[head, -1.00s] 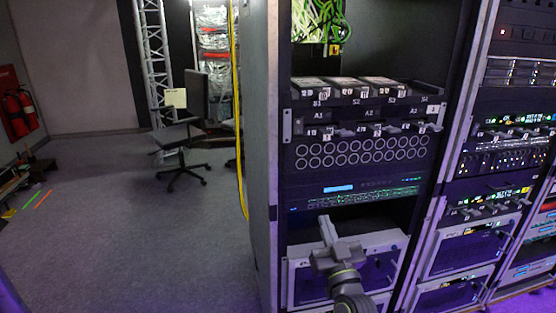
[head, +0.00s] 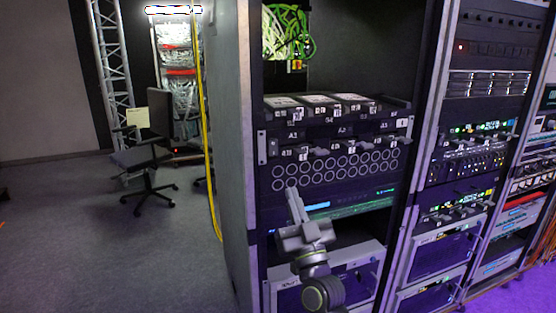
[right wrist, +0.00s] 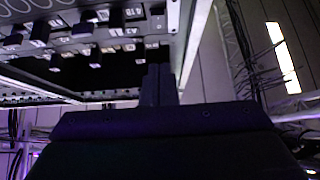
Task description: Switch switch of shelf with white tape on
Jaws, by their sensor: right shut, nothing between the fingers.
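The equipment rack (head: 236,170) stands in the middle of the head view. Its upper shelf unit (head: 345,128) carries white-labelled handles and small white tags. A small pale plate (head: 403,123), possibly a switch, sits at that unit's right end. In the right wrist view, a small dark rocker-like switch (right wrist: 158,24) shows on the underside-angled panel, near the bracket. My right gripper (head: 292,192) is shut and empty, pointing up in front of the unit with round holes (head: 330,168). Its tips (right wrist: 158,70) are below the switch, seemingly apart from it. My left gripper is out of view.
More racks (head: 465,150) stand close on the right. Green cables (head: 286,30) hang above the shelf. A yellow cable (head: 207,150) runs down the rack's left side. An office chair (head: 150,150) and a truss (head: 112,75) stand behind, with open floor at left.

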